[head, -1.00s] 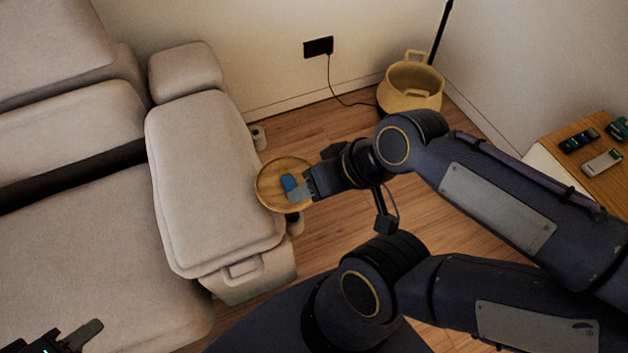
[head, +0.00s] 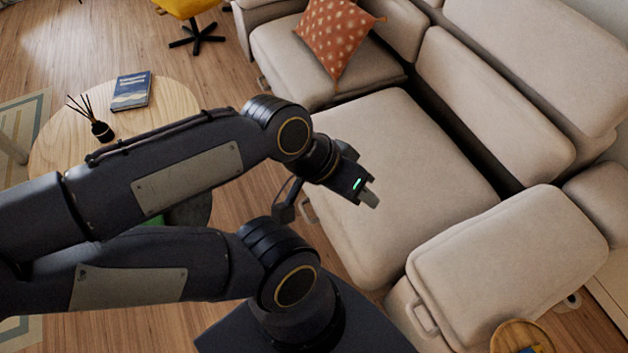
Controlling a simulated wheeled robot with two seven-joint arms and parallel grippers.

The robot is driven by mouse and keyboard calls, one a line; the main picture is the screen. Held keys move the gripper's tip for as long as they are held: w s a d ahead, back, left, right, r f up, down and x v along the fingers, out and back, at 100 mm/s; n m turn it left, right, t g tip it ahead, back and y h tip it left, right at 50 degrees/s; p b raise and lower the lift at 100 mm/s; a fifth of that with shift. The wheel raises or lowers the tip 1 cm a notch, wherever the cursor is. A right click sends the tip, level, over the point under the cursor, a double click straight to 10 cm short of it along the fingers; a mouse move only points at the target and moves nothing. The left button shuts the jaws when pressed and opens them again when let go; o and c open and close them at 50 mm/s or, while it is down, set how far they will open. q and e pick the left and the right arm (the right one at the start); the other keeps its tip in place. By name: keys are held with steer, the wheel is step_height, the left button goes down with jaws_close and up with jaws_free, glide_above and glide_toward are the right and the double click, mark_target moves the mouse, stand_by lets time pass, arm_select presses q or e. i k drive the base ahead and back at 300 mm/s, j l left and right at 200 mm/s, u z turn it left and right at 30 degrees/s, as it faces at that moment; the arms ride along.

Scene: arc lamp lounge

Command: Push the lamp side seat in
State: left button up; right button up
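The beige sofa seat (head: 400,180) on the lamp's side is in the middle of the head view, beside the wide padded armrest (head: 510,265). It sticks out further forward than the neighbouring seat (head: 300,70) under the orange cushion. My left gripper (head: 369,198) shows over this seat; contact cannot be told. Its fingers are seen side-on, so their opening is unclear, and no held thing shows. My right gripper is out of view. The lamp is not in view.
A round wooden table (head: 165,95) with a blue book (head: 131,91) and a reed diffuser (head: 101,130) stands at left, partly behind my arm. A round wooden tray (head: 512,336) is at the bottom right. Bare floor lies between table and sofa.

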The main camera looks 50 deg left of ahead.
mark_target(425, 186)
steer(key=u, duration=1.8)
steer(key=i+j, duration=0.15)
steer(key=j, duration=0.25)
steer(key=i+j, duration=0.2)
steer(key=j, duration=0.2)
steer(key=z, duration=1.55)
